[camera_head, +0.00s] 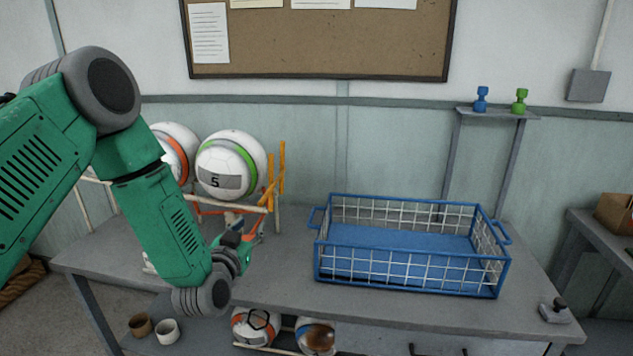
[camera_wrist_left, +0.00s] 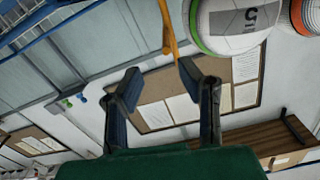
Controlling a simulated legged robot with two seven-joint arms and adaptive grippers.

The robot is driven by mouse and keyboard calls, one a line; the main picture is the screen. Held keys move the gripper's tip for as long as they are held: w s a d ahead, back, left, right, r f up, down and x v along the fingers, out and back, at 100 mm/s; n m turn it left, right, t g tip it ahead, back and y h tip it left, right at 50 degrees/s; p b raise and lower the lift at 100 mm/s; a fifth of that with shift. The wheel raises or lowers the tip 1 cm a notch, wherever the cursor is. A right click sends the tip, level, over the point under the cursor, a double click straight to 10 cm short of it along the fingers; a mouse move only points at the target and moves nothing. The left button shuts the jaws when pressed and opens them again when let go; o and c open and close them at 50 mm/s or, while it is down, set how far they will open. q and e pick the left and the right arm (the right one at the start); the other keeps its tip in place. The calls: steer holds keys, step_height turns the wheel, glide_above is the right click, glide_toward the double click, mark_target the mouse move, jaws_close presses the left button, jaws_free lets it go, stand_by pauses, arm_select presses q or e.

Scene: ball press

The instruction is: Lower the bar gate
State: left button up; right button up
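The bar gate (camera_head: 282,168) is a yellow-orange frame of upright bars at the right end of the ball rack, standing raised beside the white ball with a green band (camera_head: 231,164). My left gripper (camera_head: 250,238) is low at the rack's right end, below the upright bars. In the left wrist view the gripper (camera_wrist_left: 160,82) is open, with nothing between its fingers that I can see held. An orange bar (camera_wrist_left: 168,28) shows just beyond the fingertips, nearer the right finger; contact cannot be told. My right gripper is not in view.
A blue wire basket (camera_head: 318,262) stands on the grey table (camera_head: 285,300) right of the rack, with free tabletop between. Cups (camera_head: 166,331) and more balls (camera_head: 254,326) are below.

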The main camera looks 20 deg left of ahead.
mark_target(267, 193)
arm_select(q)
steer(key=x, duration=0.9)
steer(key=r+x, duration=0.1)
steer(key=x, duration=0.4)
steer(key=shift+a, duration=0.15)
steer(key=shift+w+a, duration=0.1)
steer(key=shift+a+f, duration=0.1)
steer(key=shift+a, duration=0.1)
steer(key=shift+a, duration=0.1)
steer(key=c, duration=0.6)
steer(key=shift+w+d, duration=0.1)
steer(key=shift+d, duration=0.1)
jaws_close()
